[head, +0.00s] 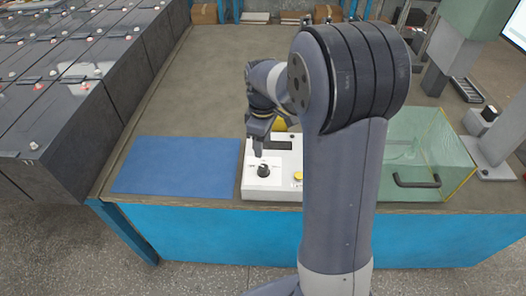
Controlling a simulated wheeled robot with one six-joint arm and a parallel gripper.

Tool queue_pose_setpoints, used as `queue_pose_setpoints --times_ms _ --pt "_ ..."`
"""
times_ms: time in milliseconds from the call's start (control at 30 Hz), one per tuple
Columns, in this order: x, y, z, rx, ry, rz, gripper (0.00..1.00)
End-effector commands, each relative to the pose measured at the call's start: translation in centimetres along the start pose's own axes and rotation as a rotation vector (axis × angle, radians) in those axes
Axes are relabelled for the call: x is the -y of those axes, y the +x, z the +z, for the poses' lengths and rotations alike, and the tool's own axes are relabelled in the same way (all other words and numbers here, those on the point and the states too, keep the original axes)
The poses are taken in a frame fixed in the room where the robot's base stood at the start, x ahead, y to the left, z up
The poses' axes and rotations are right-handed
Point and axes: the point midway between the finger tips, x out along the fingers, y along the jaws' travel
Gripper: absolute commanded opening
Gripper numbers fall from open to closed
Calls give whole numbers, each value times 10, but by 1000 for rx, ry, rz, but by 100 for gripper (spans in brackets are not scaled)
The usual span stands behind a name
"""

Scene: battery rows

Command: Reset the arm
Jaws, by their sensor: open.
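My arm rises through the middle of the head view and bends over toward the table. My gripper (259,146) points down above the white control box (252,187), just behind its black knob (264,171). The gripper is open, and I see nothing between its fingers. I cannot tell whether it touches the box. The box has a dark display and a yellow button (299,176); my arm hides its right part.
A blue mat (178,165) lies left of the box on the brown table (205,75). A greenish clear case (428,150) with a black handle stands at right. Rows of dark batteries (60,110) fill the left. Boxes (204,14) stand along the back. The table's middle is clear.

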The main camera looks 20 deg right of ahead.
Motion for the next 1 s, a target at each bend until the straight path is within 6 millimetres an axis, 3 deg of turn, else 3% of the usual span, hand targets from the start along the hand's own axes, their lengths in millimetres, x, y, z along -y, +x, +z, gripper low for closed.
queue_pose_setpoints --times_ms 200,567,1000 --pt "0 -10 0 1 0 -1 52" --pt "0 -4 0 2 0 -2 52" --pt "1 69 1 3 0 -5 52"
